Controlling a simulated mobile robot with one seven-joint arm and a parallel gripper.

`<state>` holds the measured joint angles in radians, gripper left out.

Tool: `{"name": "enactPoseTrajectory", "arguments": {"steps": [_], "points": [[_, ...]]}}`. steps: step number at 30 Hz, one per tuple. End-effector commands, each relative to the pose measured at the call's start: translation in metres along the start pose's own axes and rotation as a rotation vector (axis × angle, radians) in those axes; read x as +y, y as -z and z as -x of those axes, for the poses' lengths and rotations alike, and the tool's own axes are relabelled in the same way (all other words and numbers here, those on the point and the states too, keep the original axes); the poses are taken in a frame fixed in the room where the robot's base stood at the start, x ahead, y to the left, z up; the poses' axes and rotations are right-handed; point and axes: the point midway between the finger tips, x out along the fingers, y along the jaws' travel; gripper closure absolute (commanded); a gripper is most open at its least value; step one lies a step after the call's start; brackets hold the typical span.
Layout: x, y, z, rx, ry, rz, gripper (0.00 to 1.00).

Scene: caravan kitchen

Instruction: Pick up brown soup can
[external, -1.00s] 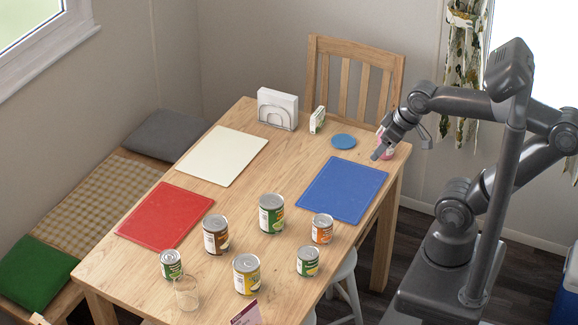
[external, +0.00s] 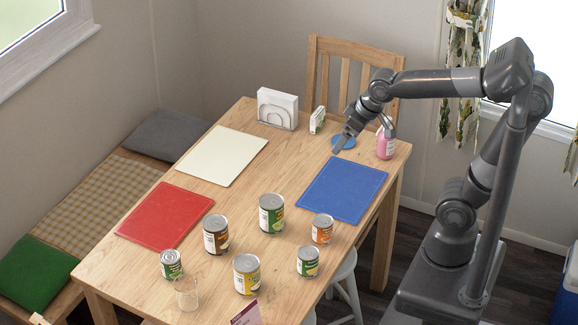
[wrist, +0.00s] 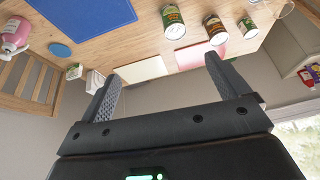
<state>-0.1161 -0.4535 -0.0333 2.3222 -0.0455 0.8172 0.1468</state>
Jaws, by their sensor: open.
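The brown soup can (external: 216,236) stands upright on the wooden table, between the red board and the tall green can. It also shows in the wrist view (wrist: 215,30), upper right of centre. My gripper (external: 341,146) is in the air above the far right part of the table, near the blue coaster and the blue board. It is well apart from the brown can. In the wrist view my gripper (wrist: 163,72) has its two fingers spread wide with nothing between them.
Several other cans stand near, including a tall green can (external: 271,214), a yellow can (external: 246,275) and an orange can (external: 322,229). A clear glass (external: 187,294) is at the near edge. A pink bottle (external: 386,145) and napkin holder (external: 277,110) stand at the far end. Flat boards lie between.

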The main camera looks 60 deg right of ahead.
Motion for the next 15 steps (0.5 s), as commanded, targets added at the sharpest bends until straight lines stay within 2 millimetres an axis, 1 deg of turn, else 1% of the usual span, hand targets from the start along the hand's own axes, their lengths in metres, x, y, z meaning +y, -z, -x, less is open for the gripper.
{"name": "enactPoseTrajectory", "arguments": {"steps": [1, 6, 11, 15], "points": [[-0.007, 0.014, -0.011, -0.011, 0.001, -0.002, 0.07], [-0.028, 0.056, -0.045, -0.029, -0.001, -0.021, 0.07], [-0.053, 0.091, -0.084, -0.042, -0.007, -0.034, 0.07], [-0.078, 0.116, -0.124, -0.051, -0.015, -0.043, 0.07]]}}
